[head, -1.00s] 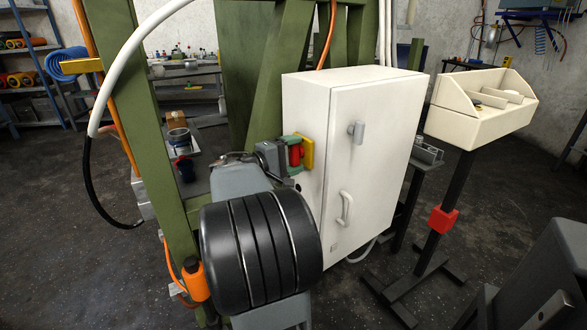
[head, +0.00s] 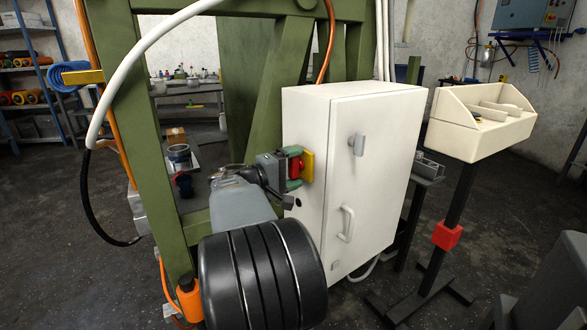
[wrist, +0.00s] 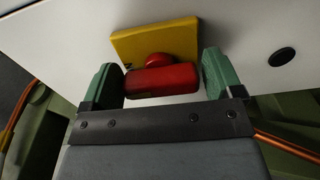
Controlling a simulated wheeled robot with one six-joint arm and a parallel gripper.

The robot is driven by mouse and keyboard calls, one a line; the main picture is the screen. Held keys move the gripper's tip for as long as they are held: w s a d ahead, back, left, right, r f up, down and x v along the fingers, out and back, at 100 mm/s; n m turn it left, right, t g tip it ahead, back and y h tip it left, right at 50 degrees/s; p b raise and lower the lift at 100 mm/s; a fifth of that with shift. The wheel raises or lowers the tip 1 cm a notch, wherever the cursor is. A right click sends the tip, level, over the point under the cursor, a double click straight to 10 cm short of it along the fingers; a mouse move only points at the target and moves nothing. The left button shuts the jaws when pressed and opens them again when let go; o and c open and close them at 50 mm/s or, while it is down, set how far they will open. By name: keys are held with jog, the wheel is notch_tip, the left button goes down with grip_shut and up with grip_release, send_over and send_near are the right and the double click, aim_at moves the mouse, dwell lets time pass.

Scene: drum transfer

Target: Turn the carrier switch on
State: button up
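The carrier switch is a red handle (wrist: 160,80) on a yellow plate (wrist: 155,40), on the side of the white cabinet (head: 305,135). In the head view the red handle (head: 296,167) stands roughly upright, partly hidden by my gripper. My gripper (wrist: 163,82) has its green fingertips on either side of the handle, near its two ends. It looks open, with a thin gap at the right finger; contact at the left finger is unclear. In the head view my gripper (head: 292,168) points at the yellow plate.
A green steel frame (head: 150,130) stands close to my arm on the left, with a white hose and an orange cable. The cabinet front has a latch and a handle. A cream tray on a post (head: 470,140) stands to the right. A dark round hole is beside the plate.

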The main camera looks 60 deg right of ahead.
jog(key=shift+o, duration=1.1)
jog(key=shift+a, duration=0.1)
jog(key=p+v, duration=0.2)
jog(key=v, duration=1.1)
jog(key=shift+w+a, duration=0.2)
jog(key=shift+a, duration=0.15)
jog(key=a+r+n+t+y+p, duration=0.1)
jog(key=a+r+t+y+p, duration=0.2)
jog(key=a+p, duration=0.5)
jog(key=s+a+r+n+t+y+p, duration=0.1)
jog(key=a+r+t+y+p, duration=0.3)
jog(key=a+y+p, duration=0.4)
jog(key=s+a+r+n+t+y+p, duration=0.1)
jog(key=a+r+n+t+y+p, duration=0.2)
jog(key=a+p, duration=0.6)
jog(key=r+t+y+p, duration=0.1)
jog(key=y+p, duration=0.1)
jog(key=p, duration=0.2)
jog(key=shift+s+a+r, duration=0.2)
jog(key=shift+a+r, duration=0.1)
jog(key=shift+a, duration=0.1)
